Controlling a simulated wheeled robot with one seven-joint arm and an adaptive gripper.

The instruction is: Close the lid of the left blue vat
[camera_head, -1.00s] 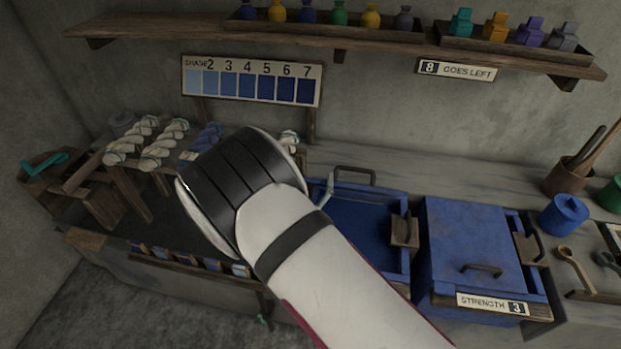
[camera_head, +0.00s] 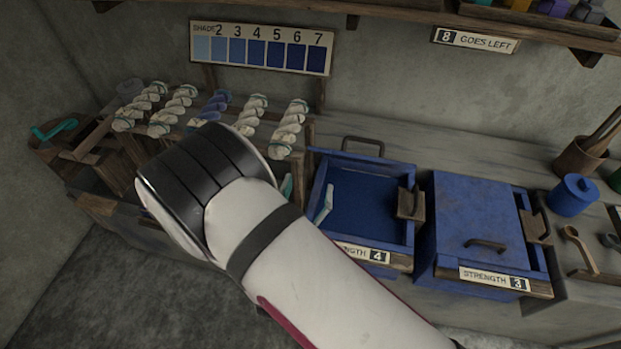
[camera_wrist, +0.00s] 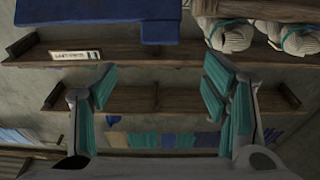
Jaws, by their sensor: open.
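The left blue vat (camera_head: 398,238) stands open in the head view, with dark blue dye visible inside and a "STRENGTH 4" label on its front. A dark handle (camera_head: 362,143) sticks up behind its back rim; the lid's panel is hard to make out. My gripper (camera_wrist: 160,88) is open and empty in the wrist view, its teal pads wide apart. In the head view my forearm and wrist hide most of it. Teal-tipped parts of the gripper (camera_head: 306,196) show around the vat's left side; contact cannot be told.
The right blue vat (camera_head: 475,215) is covered by its lid, close beside the left one. Several skeins (camera_head: 288,128) hang on a rack at left. A small blue pot (camera_head: 573,195) and a wooden ladle (camera_head: 580,250) are at right. A shelf (camera_head: 400,14) crosses above.

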